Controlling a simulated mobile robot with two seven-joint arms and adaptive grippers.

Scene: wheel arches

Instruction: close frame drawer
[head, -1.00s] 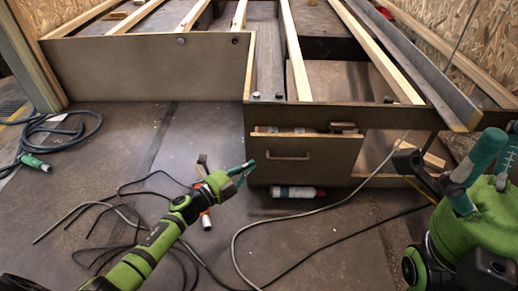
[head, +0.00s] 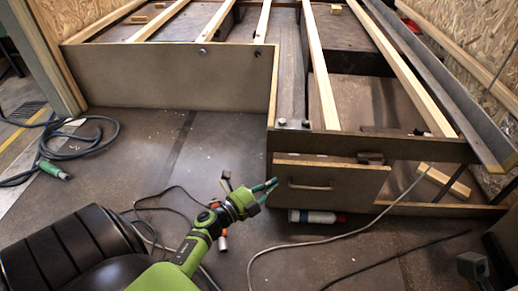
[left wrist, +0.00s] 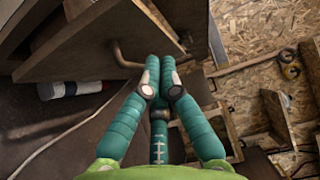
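The frame drawer (head: 332,183) has a flat brown front with a metal bar handle (head: 310,186). It sits under the front beam of the wooden frame. Its top edge shows just in front of the beam, so it looks slightly open. My left gripper (head: 270,186) is at the left end of the drawer front, left of the handle in the head view. In the left wrist view its teal fingers (left wrist: 160,62) are together with nothing seen between them. The handle (left wrist: 125,58) shows just beyond the fingertips; contact cannot be told. My right gripper is not in view.
A white bottle (head: 315,217) lies on the floor below the drawer. Cables (head: 330,237) run across the floor, with a blue hose (head: 85,140) at the left. The frame's side panel (head: 175,78) stands left of the drawer. Open floor (head: 150,165) lies before it.

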